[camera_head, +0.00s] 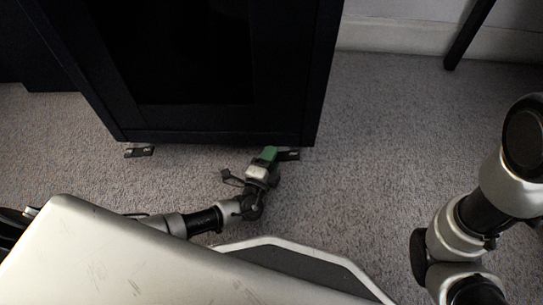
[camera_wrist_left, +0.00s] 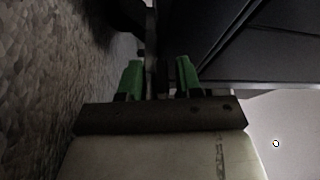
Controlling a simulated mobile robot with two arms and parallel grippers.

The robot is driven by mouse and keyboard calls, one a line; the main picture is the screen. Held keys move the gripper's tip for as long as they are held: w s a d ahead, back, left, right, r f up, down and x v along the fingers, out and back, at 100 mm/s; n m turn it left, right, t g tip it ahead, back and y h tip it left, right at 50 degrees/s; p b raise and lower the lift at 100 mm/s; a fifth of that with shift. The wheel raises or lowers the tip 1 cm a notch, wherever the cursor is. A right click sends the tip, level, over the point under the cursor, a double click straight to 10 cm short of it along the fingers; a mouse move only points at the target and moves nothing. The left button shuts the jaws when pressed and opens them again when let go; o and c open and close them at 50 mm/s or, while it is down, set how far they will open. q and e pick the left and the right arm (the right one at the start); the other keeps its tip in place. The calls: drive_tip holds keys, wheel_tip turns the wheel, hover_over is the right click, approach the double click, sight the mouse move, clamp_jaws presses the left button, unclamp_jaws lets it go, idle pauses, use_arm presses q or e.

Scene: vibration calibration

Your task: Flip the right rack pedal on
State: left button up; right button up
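The black rack (camera_head: 215,120) stands on the carpet at the top of the head view. The right rack pedal (camera_head: 290,155), a small dark plate, sticks out at the foot of its right front corner. My left gripper (camera_head: 268,154) has green fingers and is right beside this pedal, at its left end. In the left wrist view the green fingers (camera_wrist_left: 159,78) are spread apart, with a dark narrow piece between them. I cannot tell whether they touch the pedal. My right gripper is not in view; only part of that arm shows at the right.
A left pedal (camera_head: 139,152) sticks out at the rack's left front corner. Grey carpet (camera_head: 385,120) is free to the right of the rack. A white baseboard (camera_head: 395,36) and a dark slanted leg (camera_head: 468,35) are at the back right.

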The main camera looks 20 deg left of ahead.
use_arm(q)
drive_tip(key=shift+s, duration=0.1)
drive_tip(key=s+p, duration=0.1)
drive_tip(key=s, duration=0.2)
drive_tip(key=s+p, duration=0.1)
drive_tip(key=s, duration=0.2)
drive_tip(key=s+a+p, duration=0.1)
drive_tip(key=s+p, duration=0.1)
drive_tip(key=s, duration=0.1)
drive_tip(key=shift+s+f, duration=0.2)
drive_tip(key=shift+f, duration=0.1)
drive_tip(key=shift+s+a+f, duration=0.1)
drive_tip(key=shift+s+f, duration=0.05)
drive_tip(key=shift+s, duration=0.45)
